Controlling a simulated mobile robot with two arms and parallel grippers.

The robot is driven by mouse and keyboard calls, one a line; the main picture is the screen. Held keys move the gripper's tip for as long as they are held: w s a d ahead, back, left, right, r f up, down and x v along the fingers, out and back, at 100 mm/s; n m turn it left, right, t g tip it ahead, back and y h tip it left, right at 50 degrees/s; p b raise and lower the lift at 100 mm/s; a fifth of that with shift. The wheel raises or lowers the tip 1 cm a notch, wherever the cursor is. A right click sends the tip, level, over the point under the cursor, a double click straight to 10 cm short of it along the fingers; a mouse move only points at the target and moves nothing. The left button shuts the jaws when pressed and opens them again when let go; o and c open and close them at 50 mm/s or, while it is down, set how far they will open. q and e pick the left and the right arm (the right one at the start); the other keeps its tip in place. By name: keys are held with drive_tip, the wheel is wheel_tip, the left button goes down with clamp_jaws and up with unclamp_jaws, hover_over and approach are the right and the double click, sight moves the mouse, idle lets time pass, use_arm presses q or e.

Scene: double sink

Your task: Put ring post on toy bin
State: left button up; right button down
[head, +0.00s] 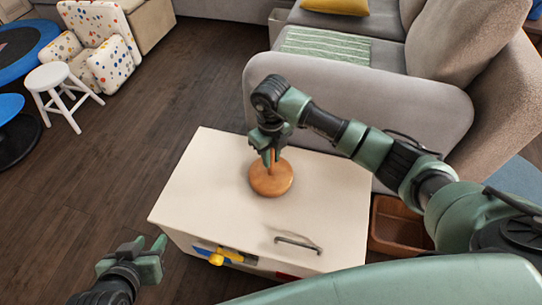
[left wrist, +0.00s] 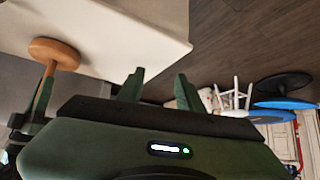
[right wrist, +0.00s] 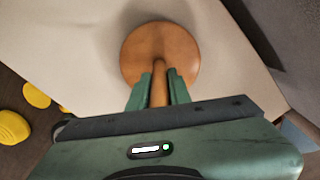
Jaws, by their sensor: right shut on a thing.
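The ring post is a wooden round base with an upright peg (head: 271,179). It stands on or just above the cream top of the toy bin (head: 205,165); I cannot tell whether the base touches. My right gripper (head: 270,157) is shut on the peg from above. In the right wrist view the peg (right wrist: 160,82) sits between the fingers, with the round base beyond. My left gripper (head: 153,250) is open and empty, off the bin's front left corner.
A grey sofa (head: 370,100) stands behind the bin. A brown basket (head: 398,224) is at its right. Yellow and blue toy pieces (head: 217,256) show at the bin's front. A white stool (head: 52,80) stands far left.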

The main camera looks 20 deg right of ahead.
drive_tip(key=c, duration=1.3)
unclamp_jaws()
drive_tip(key=shift+f, duration=0.1)
